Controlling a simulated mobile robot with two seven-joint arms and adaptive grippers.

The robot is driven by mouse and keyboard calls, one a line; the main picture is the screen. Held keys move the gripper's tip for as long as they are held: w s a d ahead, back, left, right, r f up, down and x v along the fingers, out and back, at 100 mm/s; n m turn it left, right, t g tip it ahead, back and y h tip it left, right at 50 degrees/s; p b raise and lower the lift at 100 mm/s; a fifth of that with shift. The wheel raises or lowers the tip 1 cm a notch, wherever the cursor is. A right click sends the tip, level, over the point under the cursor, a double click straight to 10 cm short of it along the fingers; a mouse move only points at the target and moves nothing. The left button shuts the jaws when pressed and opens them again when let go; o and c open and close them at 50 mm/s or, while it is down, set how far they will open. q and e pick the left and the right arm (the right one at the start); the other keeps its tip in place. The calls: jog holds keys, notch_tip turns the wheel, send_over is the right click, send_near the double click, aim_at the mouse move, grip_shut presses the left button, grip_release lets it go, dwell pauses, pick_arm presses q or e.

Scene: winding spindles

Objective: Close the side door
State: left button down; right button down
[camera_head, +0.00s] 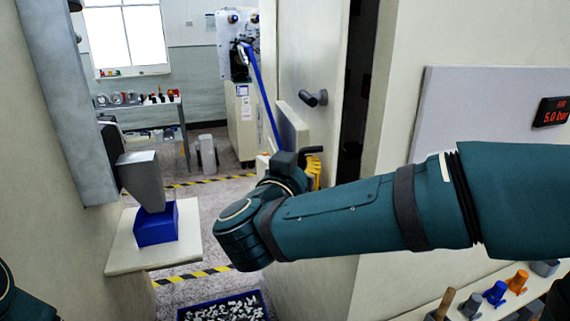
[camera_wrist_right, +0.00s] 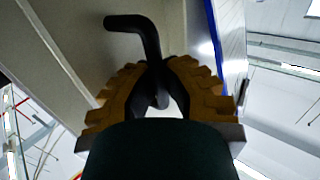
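My right gripper (camera_head: 314,172) has yellow-brown fingers and is by a dark bent handle (camera_head: 309,151) beside a pale slab-like door (camera_head: 291,127). This looks like the side door, standing out from the cream machine body; my right arm hides its lower part. In the right wrist view the fingers (camera_wrist_right: 160,68) close in on both sides of the black handle (camera_wrist_right: 134,22), and its bent end sticks out above them. A second dark handle (camera_head: 314,97) sits on the tall cream panel (camera_head: 312,55) behind. My left gripper does not show.
A blue box (camera_head: 156,224) stands on a cream shelf (camera_head: 120,265) at left. A blue bin (camera_head: 190,312) of small parts is on the floor. Tools stand on a ledge (camera_head: 432,301) at lower right. The striped aisle (camera_head: 200,190) beyond is mostly clear.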

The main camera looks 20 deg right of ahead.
jog(key=shift+y, duration=0.3)
jog(key=shift+s+d+f+p, duration=0.1)
jog(key=shift+s+d+p, duration=0.1)
jog(key=shift+d, duration=0.95)
jog(key=shift+s+d+p, duration=0.15)
jog(key=shift+d, duration=0.95)
jog(key=c, duration=1.3)
grip_release()
jog(key=shift+d, duration=0.1)
jog(key=shift+s, duration=0.1)
send_near(325, 169)
jog(key=shift+f, duration=0.25)
